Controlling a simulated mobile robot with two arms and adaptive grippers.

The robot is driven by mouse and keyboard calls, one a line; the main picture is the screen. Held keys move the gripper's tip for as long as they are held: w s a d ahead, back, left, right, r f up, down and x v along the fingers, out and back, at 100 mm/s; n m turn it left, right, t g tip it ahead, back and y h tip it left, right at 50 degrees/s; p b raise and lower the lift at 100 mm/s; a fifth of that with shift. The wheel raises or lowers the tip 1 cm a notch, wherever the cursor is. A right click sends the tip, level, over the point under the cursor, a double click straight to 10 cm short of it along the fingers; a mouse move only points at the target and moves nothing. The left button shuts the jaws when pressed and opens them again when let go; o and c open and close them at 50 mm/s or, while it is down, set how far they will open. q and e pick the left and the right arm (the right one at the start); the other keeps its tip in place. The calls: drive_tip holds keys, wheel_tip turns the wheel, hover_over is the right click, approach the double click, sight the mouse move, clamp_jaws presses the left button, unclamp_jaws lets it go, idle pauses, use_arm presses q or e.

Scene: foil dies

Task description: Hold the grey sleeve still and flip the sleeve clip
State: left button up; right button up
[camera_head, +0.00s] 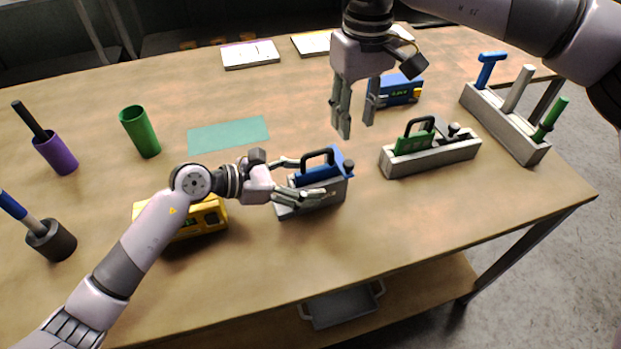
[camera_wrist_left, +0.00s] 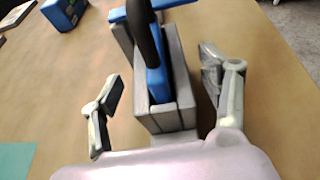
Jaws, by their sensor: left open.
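The grey sleeve (camera_head: 312,207) stands on the table in the middle. A blue block with a black loop handle (camera_head: 318,158) sits in its top. A small dark piece (camera_head: 348,167) at its right end may be the clip; I cannot tell. My left gripper (camera_head: 298,178) is open, with one finger on each side of the sleeve. In the left wrist view the sleeve (camera_wrist_left: 168,118) lies between the fingers, with a gap visible on both sides. My right gripper (camera_head: 357,118) is open and empty, above the table behind and right of the sleeve.
A second grey holder (camera_head: 430,158) with a green block stands to the right. A yellow device (camera_head: 205,218) is under my left arm. A blue device (camera_head: 398,90) stands behind my right gripper. A tool rack (camera_head: 507,125) is far right. The front table strip is clear.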

use_arm(q)
drive_tip(key=shift+x, duration=0.9)
